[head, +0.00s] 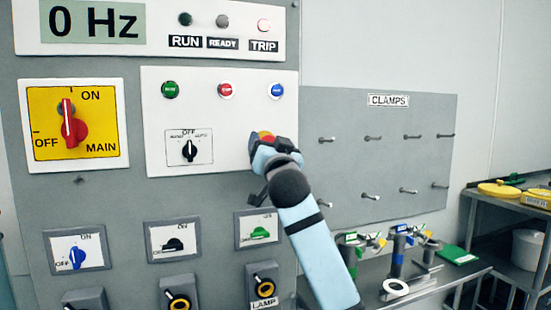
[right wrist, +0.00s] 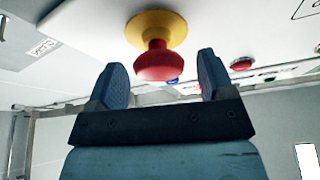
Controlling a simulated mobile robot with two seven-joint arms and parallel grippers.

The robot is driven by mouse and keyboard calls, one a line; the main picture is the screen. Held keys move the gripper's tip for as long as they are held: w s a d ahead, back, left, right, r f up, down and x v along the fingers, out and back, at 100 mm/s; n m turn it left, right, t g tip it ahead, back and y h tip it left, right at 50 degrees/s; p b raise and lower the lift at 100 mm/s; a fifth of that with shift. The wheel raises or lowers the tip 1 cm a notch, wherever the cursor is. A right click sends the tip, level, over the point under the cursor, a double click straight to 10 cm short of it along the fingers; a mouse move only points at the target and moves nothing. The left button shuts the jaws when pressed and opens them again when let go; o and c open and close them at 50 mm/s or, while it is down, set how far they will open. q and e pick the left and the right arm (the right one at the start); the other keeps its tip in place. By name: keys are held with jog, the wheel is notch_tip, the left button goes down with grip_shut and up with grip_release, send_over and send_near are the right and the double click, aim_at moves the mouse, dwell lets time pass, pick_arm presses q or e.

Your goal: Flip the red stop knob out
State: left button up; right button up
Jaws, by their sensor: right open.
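The red stop knob (right wrist: 157,63) is a mushroom-shaped button on a yellow round base (right wrist: 155,27), on the white panel. In the head view the knob (head: 264,136) shows only in part, as my right gripper (head: 270,150) covers much of it. In the right wrist view my right gripper (right wrist: 160,82) is open, with one blue finger on each side of the knob and gaps to both. The knob stands near the fingertips, and I see no contact. My left gripper is not in view.
The white panel (head: 225,155) also carries green, red (head: 225,90) and blue buttons and a black selector (head: 190,149). Left of it is a red main switch (head: 72,125). A pegboard (head: 375,120) and a bench with clamps (head: 400,245) stand to the right.

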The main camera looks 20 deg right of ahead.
jog(key=b+v, duration=0.2)
jog(key=v, duration=1.1)
jog(key=shift+s, duration=0.25)
jog(key=s+a+f+n+g+y+p, duration=0.1)
jog(key=s+f+n+g+y+p, duration=0.15)
jog(key=f, duration=1.35)
jog(key=s+a+f+n+g+y+p, duration=0.1)
jog(key=f+n+g+y+p, duration=0.2)
jog(key=f, duration=1.4)
jog(key=s+f+n+g+p, duration=0.2)
jog(key=s+f+g+p, duration=0.2)
jog(key=s+f, duration=1.7)
jog(key=s+g, duration=0.1)
jog(key=s, duration=0.2)
jog(key=shift+s+d+f+g+p, duration=0.25)
jog(key=shift+s+f+g+p, duration=0.05)
jog(key=shift+s+g+p, duration=0.05)
jog(key=shift+c, duration=0.4)
